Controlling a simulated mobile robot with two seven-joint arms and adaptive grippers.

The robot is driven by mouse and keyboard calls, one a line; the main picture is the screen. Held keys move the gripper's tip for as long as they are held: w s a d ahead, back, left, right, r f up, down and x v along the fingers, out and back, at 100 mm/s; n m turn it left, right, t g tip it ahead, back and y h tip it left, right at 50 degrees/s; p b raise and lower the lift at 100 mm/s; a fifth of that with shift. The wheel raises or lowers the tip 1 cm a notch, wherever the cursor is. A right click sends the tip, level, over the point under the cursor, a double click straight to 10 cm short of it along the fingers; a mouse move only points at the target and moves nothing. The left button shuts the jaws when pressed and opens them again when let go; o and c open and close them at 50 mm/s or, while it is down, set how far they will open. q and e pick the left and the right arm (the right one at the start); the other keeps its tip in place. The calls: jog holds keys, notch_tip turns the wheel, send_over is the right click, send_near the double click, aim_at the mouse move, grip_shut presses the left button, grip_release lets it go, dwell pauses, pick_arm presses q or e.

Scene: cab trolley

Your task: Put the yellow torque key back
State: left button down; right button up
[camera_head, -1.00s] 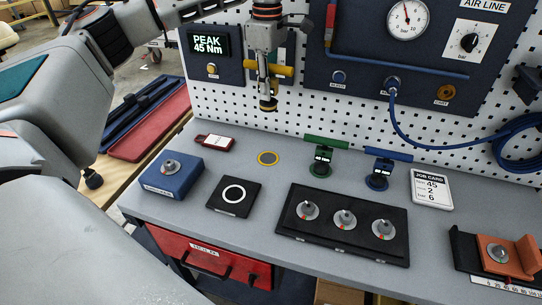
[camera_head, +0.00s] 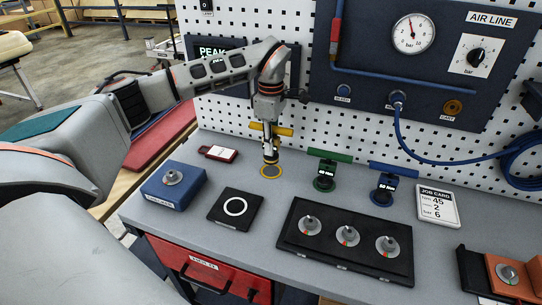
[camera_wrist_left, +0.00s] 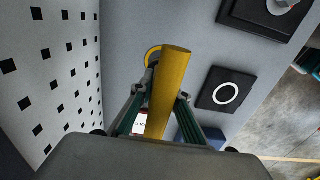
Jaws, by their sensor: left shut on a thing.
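My left gripper (camera_head: 269,133) is shut on the yellow torque key (camera_head: 285,131), gripping its crossbar handle. In the left wrist view the yellow handle (camera_wrist_left: 168,85) lies between the two fingers. The key hangs about upright over the yellow-ringed spot (camera_head: 280,173) on the bench. Its lower end is at or just above that spot; I cannot tell if it touches. The green key (camera_head: 323,178) and the blue key (camera_head: 383,192) stand on the bench to the right, with clear space between. My right gripper is not in view.
A red tag (camera_head: 219,153), a blue box with a knob (camera_head: 173,187) and a black pad with a white ring (camera_head: 235,207) lie left and in front. A black tray with knobs (camera_head: 345,262) is at front right. The pegboard (camera_head: 232,115) rises close behind.

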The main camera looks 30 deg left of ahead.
pick_arm(q)
jog(key=shift+f, duration=2.15)
jog(key=shift+f, duration=0.15)
jog(key=c, duration=2)
grip_release()
jog(key=shift+o, duration=0.2)
notch_tip(320, 180, up, 12)
jog(key=shift+r, duration=0.15)
